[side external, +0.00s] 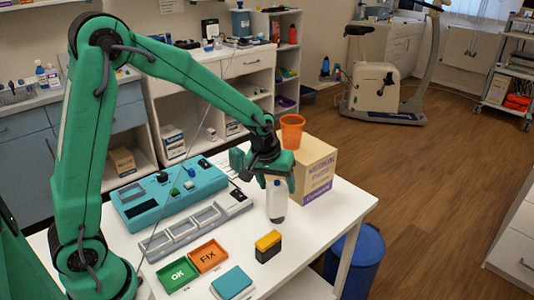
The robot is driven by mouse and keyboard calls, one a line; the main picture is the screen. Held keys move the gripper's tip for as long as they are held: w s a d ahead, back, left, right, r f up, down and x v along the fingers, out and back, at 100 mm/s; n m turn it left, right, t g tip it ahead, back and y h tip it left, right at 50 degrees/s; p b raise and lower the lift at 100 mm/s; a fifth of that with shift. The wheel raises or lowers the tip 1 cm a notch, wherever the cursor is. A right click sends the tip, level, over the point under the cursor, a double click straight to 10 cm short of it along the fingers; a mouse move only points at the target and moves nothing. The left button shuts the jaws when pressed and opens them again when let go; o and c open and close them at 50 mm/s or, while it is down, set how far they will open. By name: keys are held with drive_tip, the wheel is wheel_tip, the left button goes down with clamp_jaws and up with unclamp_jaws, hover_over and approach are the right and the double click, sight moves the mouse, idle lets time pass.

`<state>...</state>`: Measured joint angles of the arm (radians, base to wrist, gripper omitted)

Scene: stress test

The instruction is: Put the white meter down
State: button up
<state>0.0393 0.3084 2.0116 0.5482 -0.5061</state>
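My gripper (277,183) points down over the right part of the white table (325,208). It is shut on a white, bottle-shaped object (277,204) with a blue top, held upright with a finger at each side. I cannot tell whether its base touches the table. It does not look clearly like a meter, and I see no other white meter. A green OK tray (178,275) and an orange FIX tray (208,256) lie side by side at the front. Both look empty.
A yellow and black block (268,246) and a teal block (232,283) lie in front. A teal device (170,193) and a grey slotted rack (195,224) are to the left. A cardboard box (315,174) with an orange cup (292,131) stands close behind my gripper.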

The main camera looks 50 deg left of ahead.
drive_tip(key=o, duration=0.5)
drive_tip(key=shift+c, duration=0.2)
drive_tip(key=shift+r, duration=0.15)
drive_tip(key=v, duration=1.2)
drive_tip(key=s+r+m+t, duration=0.1)
drive_tip(key=s+m, duration=0.1)
drive_tip(key=s, duration=0.7)
drive_tip(key=s+a+r+m+t, duration=0.1)
drive_tip(key=s+r+m, duration=0.1)
drive_tip(key=s, duration=0.8)
drive_tip(key=shift+s+a+m, duration=0.3)
drive_tip(key=shift+s+m, duration=0.05)
drive_tip(key=shift+m, duration=0.35)
